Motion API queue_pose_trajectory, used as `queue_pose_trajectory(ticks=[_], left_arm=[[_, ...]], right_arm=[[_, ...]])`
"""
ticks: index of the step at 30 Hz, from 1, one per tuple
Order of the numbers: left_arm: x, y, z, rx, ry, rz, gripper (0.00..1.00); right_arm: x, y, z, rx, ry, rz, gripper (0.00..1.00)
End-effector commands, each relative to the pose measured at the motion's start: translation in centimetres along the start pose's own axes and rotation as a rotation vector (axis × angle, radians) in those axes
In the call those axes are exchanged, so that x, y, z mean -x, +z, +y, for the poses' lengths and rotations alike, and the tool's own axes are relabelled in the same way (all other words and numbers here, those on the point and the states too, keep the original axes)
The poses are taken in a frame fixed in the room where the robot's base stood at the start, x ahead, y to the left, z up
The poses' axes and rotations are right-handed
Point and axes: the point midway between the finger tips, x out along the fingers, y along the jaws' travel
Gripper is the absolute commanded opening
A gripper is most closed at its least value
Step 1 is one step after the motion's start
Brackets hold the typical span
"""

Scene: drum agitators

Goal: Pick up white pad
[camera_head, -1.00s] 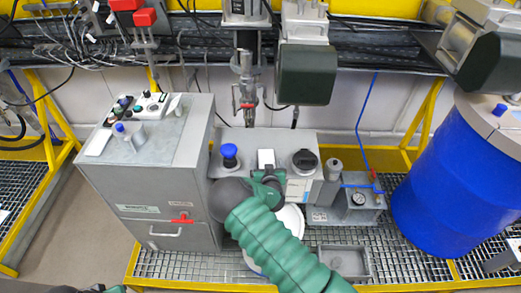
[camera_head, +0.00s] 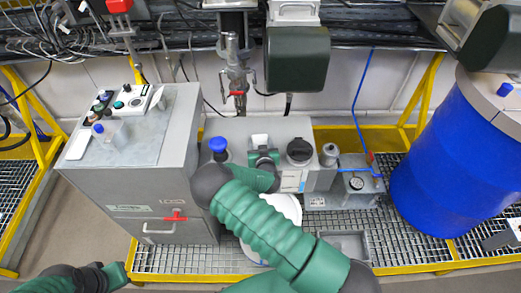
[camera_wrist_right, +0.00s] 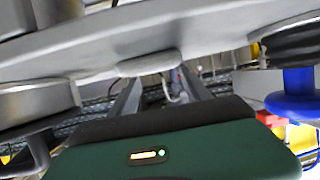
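A small white pad (camera_head: 260,140) stands on top of the grey box, between a blue knob and a black cap. In the right wrist view, which looks upside down, a pale rounded pad (camera_wrist_right: 148,62) sits against the grey surface. My right gripper (camera_head: 263,157) is just in front of the pad in the head view. In the wrist view its two fingers (camera_wrist_right: 158,85) are apart, with their tips close to the pad; I cannot tell whether they touch it. My left arm shows at the bottom left of the head view, but its fingers are not visible.
The blue knob (camera_head: 218,146) and black cap (camera_head: 300,151) flank the pad closely. A grey cabinet (camera_head: 160,190) with another flat white piece (camera_head: 77,144) stands left. A blue drum (camera_head: 440,170) stands right.

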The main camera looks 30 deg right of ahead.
Motion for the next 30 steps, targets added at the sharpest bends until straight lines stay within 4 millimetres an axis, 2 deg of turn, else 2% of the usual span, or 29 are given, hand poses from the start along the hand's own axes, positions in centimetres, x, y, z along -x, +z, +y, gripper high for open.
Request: queue_pose_trajectory(ticks=[1, 9, 17, 20, 21, 22, 23, 30], left_arm=[[-0.2, 0.0, 0.0, 0.0, 0.0, 0.0, 0.0], [-0.3, 0.0, 0.0, 0.001, 0.0, 0.0, 0.0], [-0.3, 0.0, 0.0, 0.001, 0.0, 0.0, 0.0], [-0.3, 0.0, 0.0, 0.001, 0.0, 0.0, 0.0], [-0.3, 0.1, 0.0, 0.001, 0.0, 0.0, 0.0], [-0.4, 0.1, 0.0, 0.001, 0.0, 0.0, 0.0], [-0.4, 0.1, 0.0, 0.001, 0.0, 0.0, 0.0], [-0.6, 0.1, 0.0, 0.001, 0.0, 0.0, 0.0]], right_arm=[[0.4, 2.2, 0.4, 0.004, 0.016, -0.046, 0.51], [0.5, 2.2, 0.2, 0.006, 0.013, -0.045, 0.18], [0.5, 1.9, 0.1, 0.006, 0.011, -0.044, 0.18], [0.8, 1.0, 0.1, 0.005, 0.011, -0.043, 0.18], [1.0, 0.5, 0.0, 0.005, 0.011, -0.043, 0.11], [1.2, 0.0, 0.0, 0.004, 0.011, -0.042, 0.09], [1.4, -0.5, 0.0, 0.003, 0.011, -0.042, 0.0], [3.2, -5.8, 0.0, 0.0, 0.01, -0.031, 0.0]])
